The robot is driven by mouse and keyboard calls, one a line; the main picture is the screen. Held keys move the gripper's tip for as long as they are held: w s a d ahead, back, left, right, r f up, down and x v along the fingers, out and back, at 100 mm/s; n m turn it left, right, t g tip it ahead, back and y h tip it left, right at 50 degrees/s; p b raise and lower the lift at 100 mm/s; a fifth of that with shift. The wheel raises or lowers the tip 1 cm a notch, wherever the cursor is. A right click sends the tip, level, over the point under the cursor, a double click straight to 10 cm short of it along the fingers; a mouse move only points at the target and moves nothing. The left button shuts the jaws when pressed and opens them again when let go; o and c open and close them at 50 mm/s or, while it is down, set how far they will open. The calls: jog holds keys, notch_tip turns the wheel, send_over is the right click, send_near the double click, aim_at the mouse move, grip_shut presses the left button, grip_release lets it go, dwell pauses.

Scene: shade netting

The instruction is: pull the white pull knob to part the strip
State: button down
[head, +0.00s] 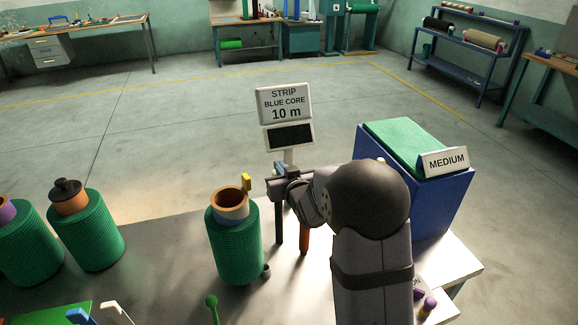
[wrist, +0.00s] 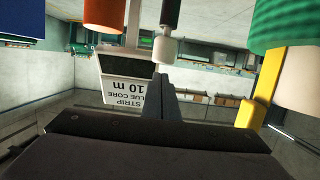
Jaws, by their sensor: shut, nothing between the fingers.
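The white pull knob (wrist: 164,50) shows in the wrist view as a short white cylinder at the end of a dark rod (wrist: 171,14). My gripper (wrist: 159,76) is shut and empty, its fingertips close to the knob; I cannot tell whether they touch. In the head view my gripper (head: 279,180) is over the top of a dark upright post (head: 278,222), and the knob is hidden there. A sign (head: 284,104) behind reads "STRIP BLUE CORE 10 m", with a dark display (head: 290,137) under it. I cannot make out the strip itself.
A green netting roll (head: 235,245) with a yellow piece (head: 246,182) at its rim stands left of my gripper. An orange-red handle (head: 304,239) is close on the right. A blue box (head: 446,205) labelled "MEDIUM" stands further right. More green rolls (head: 88,235) stand at the left.

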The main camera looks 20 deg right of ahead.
jog(key=r+b+v, duration=0.2)
jog(key=v, duration=0.8)
jog(key=shift+r, duration=0.35)
jog(key=s+d+f+m+g+h, duration=0.1)
jog(key=s+d+f+g, duration=0.2)
jog(key=s+f+g, duration=1.1)
jog(key=s+a+f, duration=0.2)
jog(key=s+a, duration=0.2)
jog(key=s, duration=0.3)
jog(key=s+a+f+n+g+y, duration=0.1)
jog(key=s+a+f, duration=0.2)
jog(key=s, duration=0.5)
jog(key=shift+a+f, duration=0.15)
jog(key=shift+a, duration=0.65)
